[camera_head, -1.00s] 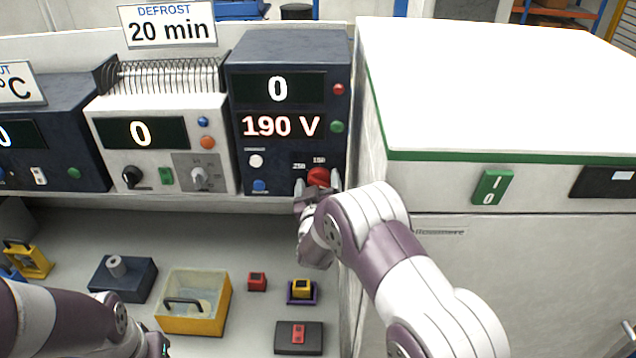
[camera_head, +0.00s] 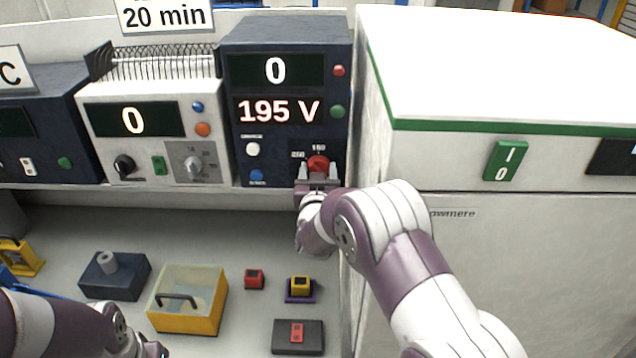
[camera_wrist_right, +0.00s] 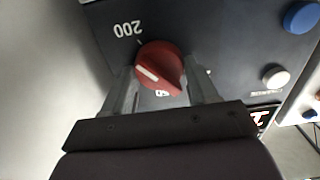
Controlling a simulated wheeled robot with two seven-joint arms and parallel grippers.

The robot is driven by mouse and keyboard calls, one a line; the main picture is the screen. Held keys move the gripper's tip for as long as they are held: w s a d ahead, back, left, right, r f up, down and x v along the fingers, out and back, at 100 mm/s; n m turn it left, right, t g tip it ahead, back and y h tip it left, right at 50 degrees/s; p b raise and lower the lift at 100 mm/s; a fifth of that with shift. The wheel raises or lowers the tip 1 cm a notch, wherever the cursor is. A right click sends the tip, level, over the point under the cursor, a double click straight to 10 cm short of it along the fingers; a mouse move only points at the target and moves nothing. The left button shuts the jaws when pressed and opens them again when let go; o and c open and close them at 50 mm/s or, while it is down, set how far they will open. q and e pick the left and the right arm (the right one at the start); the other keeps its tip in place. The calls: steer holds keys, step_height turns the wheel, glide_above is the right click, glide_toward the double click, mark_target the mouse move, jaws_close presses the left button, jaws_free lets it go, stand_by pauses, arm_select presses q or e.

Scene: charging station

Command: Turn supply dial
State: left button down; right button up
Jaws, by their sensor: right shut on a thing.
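The red supply dial (camera_head: 318,164) is on the lower front of the dark blue supply unit (camera_head: 290,42), whose displays read 0 and 195 V. My right gripper (camera_head: 318,174) is shut on the dial, one finger on each side. The dial shows closely in the right wrist view (camera_wrist_right: 159,66), with a white pointer line on its face and the marking 200 next to it. My right gripper's fingers (camera_wrist_right: 163,92) flank it there. My left arm comes in at the lower left; its gripper (camera_head: 152,350) is partly cut off by the bottom edge, and its fingers are unclear.
A white unit (camera_head: 104,92) with a 0 display stands left of the supply unit. A white cabinet (camera_head: 520,260) with a green switch (camera_head: 505,160) is close on the right. Below are a yellow bin (camera_head: 190,322), a dark blue block (camera_head: 113,282) and small red and yellow pieces.

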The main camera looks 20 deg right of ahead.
steer(key=shift+f+m+b, duration=0.1)
steer(key=shift+m+b, duration=0.7)
steer(key=shift+b, duration=0.15)
steer(key=o, duration=1.1)
steer(key=shift+c, duration=0.2)
steer(key=shift+s, duration=0.15)
steer(key=b+v, duration=0.3)
steer(key=v, duration=0.9)
steer(key=shift+s+b, duration=0.25)
steer(key=shift+b, duration=0.15)
